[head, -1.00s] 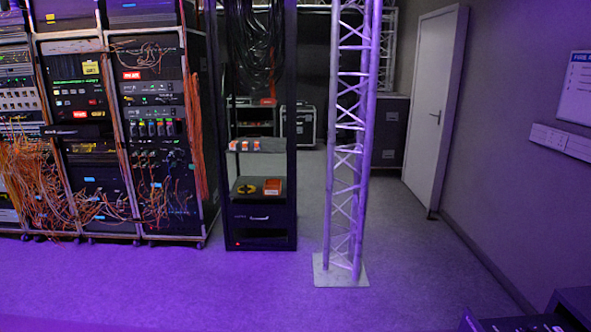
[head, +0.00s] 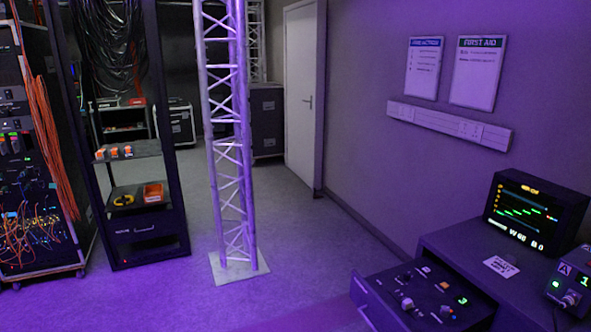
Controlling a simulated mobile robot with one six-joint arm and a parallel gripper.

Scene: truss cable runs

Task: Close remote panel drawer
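The remote panel drawer (head: 364,292) is at the lower right of the head view. It is pulled out to the left from a dark desk (head: 455,245). Its inside shows a dark panel (head: 428,283) with knobs, small buttons and a lit green digit. The drawer's front face is at its left end and is partly cut off by the bottom edge of the picture. A handle on it cannot be made out. My gripper is not in view.
A monitor (head: 535,213) and a small lit unit (head: 568,285) stand on the desk. A silver truss tower (head: 232,150) on a square base plate (head: 238,268) stands left of the drawer. Open floor (head: 310,255) lies between them. Racks with hanging cables (head: 40,130) are at the left.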

